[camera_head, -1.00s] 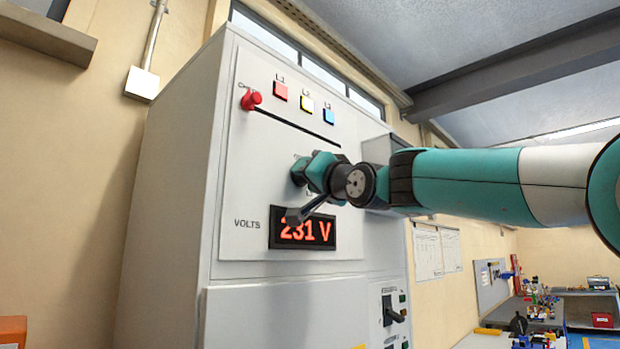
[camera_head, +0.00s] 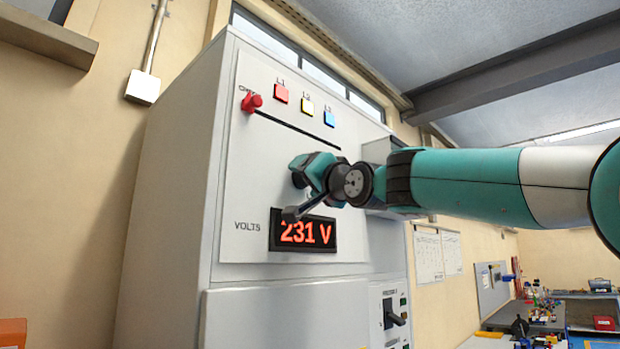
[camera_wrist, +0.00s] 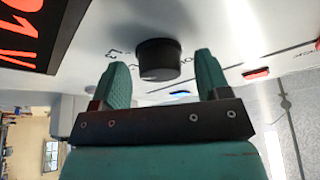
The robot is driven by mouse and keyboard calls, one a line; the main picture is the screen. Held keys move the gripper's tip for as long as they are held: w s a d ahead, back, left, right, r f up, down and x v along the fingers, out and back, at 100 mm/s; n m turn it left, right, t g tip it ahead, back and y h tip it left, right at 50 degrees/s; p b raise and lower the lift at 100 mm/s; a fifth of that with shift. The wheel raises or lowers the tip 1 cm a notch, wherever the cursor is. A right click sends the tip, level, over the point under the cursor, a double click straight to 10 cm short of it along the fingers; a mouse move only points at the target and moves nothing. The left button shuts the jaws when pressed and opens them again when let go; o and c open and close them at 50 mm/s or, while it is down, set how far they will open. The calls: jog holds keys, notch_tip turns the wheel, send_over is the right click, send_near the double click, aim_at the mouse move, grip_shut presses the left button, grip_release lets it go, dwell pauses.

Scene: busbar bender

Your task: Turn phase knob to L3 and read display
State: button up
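The phase knob (camera_wrist: 158,60) is a black round knob on the pale panel (camera_wrist: 220,25), seen in the wrist view. My gripper (camera_wrist: 163,68) is open, with one teal finger on each side of the knob and a visible gap to each. In the head view my gripper (camera_head: 305,172) is at the panel and hides the knob and its markings, so I cannot read its setting. The display (camera_head: 303,231) shows 231 V in red digits, with its upper left corner partly covered by my wrist. Part of the display (camera_wrist: 30,30) also shows in the wrist view.
A black-handled switch (camera_head: 392,314) is at lower right on the cabinet (camera_head: 175,200).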

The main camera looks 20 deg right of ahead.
jog(key=b+v, duration=1.2)
jog(key=v, duration=0.5)
jog(key=shift+s+f, duration=0.2)
